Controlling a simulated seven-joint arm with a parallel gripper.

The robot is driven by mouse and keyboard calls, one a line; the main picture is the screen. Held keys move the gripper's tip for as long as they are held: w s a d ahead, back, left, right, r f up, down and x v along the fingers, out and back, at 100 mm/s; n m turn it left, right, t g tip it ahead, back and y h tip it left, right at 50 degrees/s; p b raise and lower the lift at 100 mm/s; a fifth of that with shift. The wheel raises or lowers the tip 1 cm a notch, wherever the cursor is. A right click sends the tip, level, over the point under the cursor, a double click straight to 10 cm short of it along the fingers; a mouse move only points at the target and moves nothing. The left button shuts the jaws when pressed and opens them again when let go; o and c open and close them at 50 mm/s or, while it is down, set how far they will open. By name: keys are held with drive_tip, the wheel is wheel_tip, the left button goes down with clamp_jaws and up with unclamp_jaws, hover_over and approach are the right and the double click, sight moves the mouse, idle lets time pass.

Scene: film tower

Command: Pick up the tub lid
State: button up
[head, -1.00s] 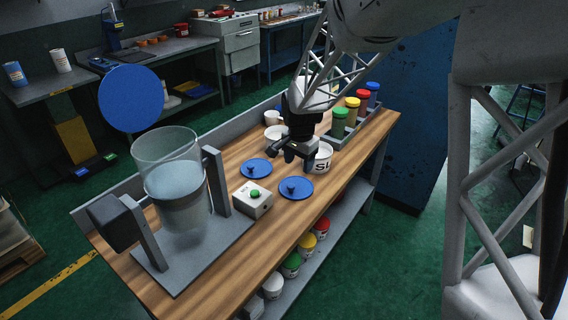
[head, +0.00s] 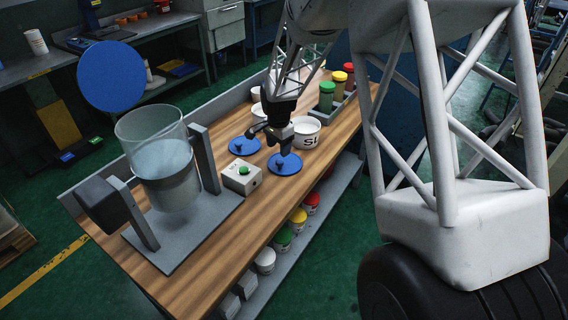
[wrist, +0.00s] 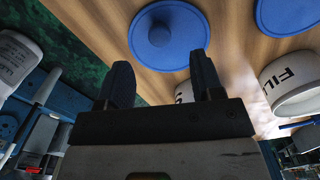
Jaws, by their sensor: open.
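Two blue round lids with knobs lie on the wooden bench: a nearer lid (head: 291,168) and a farther lid (head: 240,149). I cannot tell which is the tub lid. My gripper (head: 273,146) is open and empty, above the bench by the nearer lid and partly covering it. In the wrist view one lid (wrist: 185,40) with its knob lies just beyond my open fingers (wrist: 162,72), and the other lid (wrist: 290,14) is at the top right. A white tub (head: 307,133) with dark letters stands behind the nearer lid; a white tub marked FILL (wrist: 292,90) shows in the wrist view.
A box with a green button (head: 241,178) stands left of the nearer lid. A clear vessel (head: 165,165) in a grey stand and a large blue disc (head: 111,76) are at left. Coloured jars (head: 327,95) stand in a rack at the back. The bench's front strip is clear.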

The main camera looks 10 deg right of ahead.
sight(279, 161)
drive_tip(key=shift+f, duration=1.2)
drive_tip(key=shift+f, duration=2.6)
drive_tip(key=c, duration=1)
drive_tip(key=shift+r, duration=0.1)
drive_tip(key=shift+r, duration=0.85)
drive_tip(key=shift+s+r, duration=0.2)
drive_tip(key=shift+r, duration=0.7)
drive_tip(key=s, duration=0.5)
drive_tip(key=s+r, duration=0.1)
drive_tip(key=s, duration=0.4)
drive_tip(key=s+d, duration=0.1)
drive_tip(key=s, duration=0.4)
drive_tip(key=shift+s+r, duration=0.15)
drive_tip(key=shift+s, duration=0.15)
